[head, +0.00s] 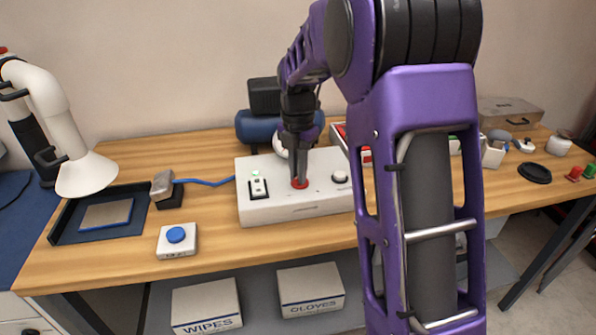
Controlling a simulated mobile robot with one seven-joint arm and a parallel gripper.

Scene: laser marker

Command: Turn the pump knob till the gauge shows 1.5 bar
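A white control box (300,212) stands on the wooden table. My gripper (299,179) points down over its top, with the fingertips at a red round part (300,184). I cannot tell whether they touch it or how far apart they are. A second, pale knob (340,177) is on the box to the right of my gripper. A blue tank with a black top (262,97), which looks like the pump, stands behind. A round white part (280,145), perhaps the gauge, is mostly hidden by my gripper; no reading is visible.
A blue-button box (176,240) stands at the front left. A dark tray (105,214) and a white fume-hood arm (70,140) are further left. My arm hides much of the table's right half.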

